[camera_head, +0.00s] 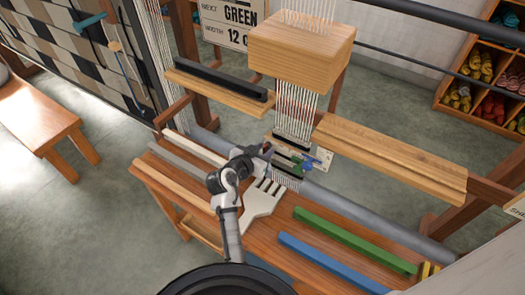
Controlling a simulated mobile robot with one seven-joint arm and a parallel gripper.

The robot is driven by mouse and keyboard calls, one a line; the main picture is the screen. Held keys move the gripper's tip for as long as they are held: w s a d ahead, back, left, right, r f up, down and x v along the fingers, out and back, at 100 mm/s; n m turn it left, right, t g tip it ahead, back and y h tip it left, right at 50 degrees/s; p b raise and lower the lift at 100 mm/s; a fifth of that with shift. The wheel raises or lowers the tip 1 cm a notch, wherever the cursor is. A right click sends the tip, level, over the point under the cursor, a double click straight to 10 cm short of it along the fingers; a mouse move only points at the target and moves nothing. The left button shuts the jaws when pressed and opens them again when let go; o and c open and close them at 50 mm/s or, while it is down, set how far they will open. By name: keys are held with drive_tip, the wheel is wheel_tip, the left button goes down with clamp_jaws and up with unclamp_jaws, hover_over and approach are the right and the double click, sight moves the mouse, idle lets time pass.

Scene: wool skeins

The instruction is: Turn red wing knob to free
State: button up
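My arm reaches up from the bottom of the view, and my gripper (264,150) is at the left side of the small mechanism below the hanging warp threads. A small dark reddish bit shows at my gripper's tip; I cannot tell whether it is the red wing knob or whether the fingers touch it. A blue winged knob (309,166) and a green piece (292,160) sit just right of my gripper, by a pale plate (321,155). The finger gap is too small and dark to read.
A white comb-like fork (262,203) lies on the wooden bench below my gripper. Green (355,240) and blue (330,262) bars lie to its right. A wooden block (302,52) hangs above, with wooden beams either side. Shelves of yarn (485,70) stand at right.

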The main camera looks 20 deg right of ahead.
drive_tip(key=b+v, duration=0.3)
drive_tip(key=v, duration=1.1)
drive_tip(key=shift+w, duration=0.1)
